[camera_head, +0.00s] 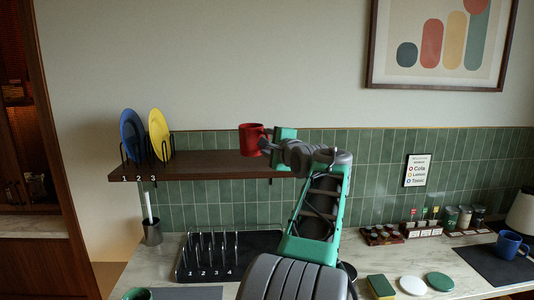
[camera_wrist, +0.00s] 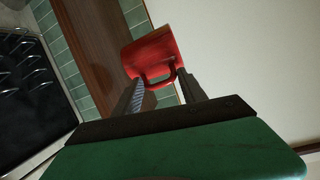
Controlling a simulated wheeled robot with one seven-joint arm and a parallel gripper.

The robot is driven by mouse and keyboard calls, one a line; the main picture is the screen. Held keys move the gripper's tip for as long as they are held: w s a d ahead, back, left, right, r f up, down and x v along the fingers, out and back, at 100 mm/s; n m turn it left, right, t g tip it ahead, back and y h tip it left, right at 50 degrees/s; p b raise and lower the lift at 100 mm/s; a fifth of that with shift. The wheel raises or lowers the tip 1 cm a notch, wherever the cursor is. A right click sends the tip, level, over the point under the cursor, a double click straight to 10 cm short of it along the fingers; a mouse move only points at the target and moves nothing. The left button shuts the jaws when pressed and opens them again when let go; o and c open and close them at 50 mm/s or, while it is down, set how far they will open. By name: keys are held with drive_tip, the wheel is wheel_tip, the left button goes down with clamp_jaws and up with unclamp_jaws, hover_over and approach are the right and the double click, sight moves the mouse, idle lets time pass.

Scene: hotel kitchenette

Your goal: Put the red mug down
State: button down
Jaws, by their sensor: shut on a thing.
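The red mug (camera_head: 251,139) is upright at the right part of the dark wooden shelf (camera_head: 210,170). In the head view its base looks level with the shelf's top; I cannot tell whether it touches. My gripper (camera_head: 267,142) reaches it from the right and is shut on it. In the wrist view the mug (camera_wrist: 152,57) lies between the two fingers of my gripper (camera_wrist: 163,88), with its handle toward me. The shelf (camera_wrist: 98,42) runs behind and left of it there.
A blue plate (camera_head: 131,134) and a yellow plate (camera_head: 159,134) stand in a numbered rack at the shelf's left. The shelf between plates and mug is clear. Below, a numbered black rack (camera_head: 209,258) stands on the counter. A blue mug (camera_head: 509,244) stands far right.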

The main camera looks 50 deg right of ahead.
drive_tip(key=shift+w+f, duration=0.2)
drive_tip(key=shift+f, duration=1.7)
drive_tip(key=c, duration=0.6)
unclamp_jaws()
drive_tip(key=shift+p, duration=0.3)
drive_tip(key=shift+c, duration=0.2)
drive_tip(key=shift+r, duration=0.1)
